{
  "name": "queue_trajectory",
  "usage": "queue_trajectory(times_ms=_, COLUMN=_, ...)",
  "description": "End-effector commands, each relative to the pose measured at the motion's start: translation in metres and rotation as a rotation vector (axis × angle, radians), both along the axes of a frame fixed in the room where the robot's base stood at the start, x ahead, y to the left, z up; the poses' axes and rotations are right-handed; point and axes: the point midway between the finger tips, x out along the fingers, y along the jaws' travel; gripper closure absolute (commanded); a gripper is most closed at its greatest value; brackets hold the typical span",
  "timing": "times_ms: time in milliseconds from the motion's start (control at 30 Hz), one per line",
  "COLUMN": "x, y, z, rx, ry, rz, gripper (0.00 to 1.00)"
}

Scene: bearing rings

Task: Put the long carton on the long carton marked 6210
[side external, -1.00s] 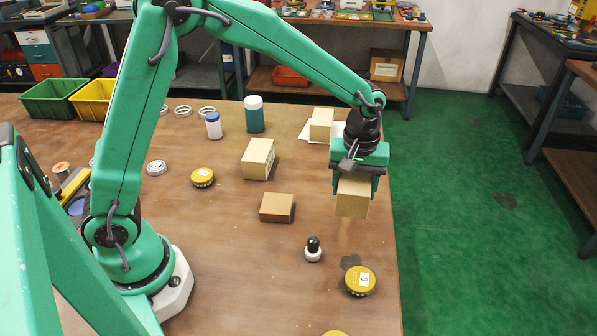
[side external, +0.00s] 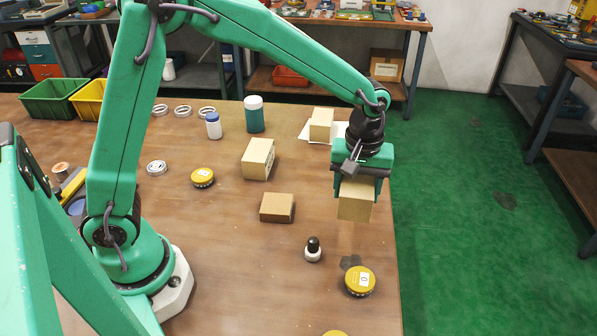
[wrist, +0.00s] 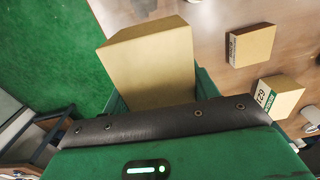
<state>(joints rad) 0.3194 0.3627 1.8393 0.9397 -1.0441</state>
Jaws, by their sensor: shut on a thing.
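My gripper (side external: 360,180) is shut on a long tan carton (side external: 355,203) and holds it above the right part of the table. The held carton also shows in the wrist view (wrist: 150,65), between the fingers. Another tan carton (side external: 258,158) lies on the table, left of my gripper. In the wrist view this carton (wrist: 285,97) carries a white and green label that reads like 621; its last character is not clear. Nothing is on top of it.
A flat brown box (side external: 277,207) lies in front of the labelled carton. A small carton (side external: 321,124) sits by white paper behind my gripper. A black-topped bottle (side external: 313,250), yellow tins (side external: 360,281) and a teal jar (side external: 254,114) stand around. The table's right edge is close.

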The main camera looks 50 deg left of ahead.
Motion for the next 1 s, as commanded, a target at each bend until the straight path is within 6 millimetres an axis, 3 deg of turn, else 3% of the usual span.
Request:
queue_trajectory(times_ms=167, x=0.002, y=0.011, z=0.005, rx=-0.001, ry=-0.002, rz=0.038, gripper=0.88)
queue_trajectory(times_ms=367, x=0.004, y=0.043, z=0.015, rx=-0.001, ry=-0.005, rz=0.151, gripper=0.88)
queue_trajectory(times_ms=800, x=-0.012, y=0.155, z=0.049, rx=-0.001, ry=-0.005, rz=0.572, gripper=0.88)
queue_trajectory(times_ms=1000, x=-0.027, y=0.194, z=0.061, rx=-0.001, ry=-0.005, rz=0.737, gripper=0.88)
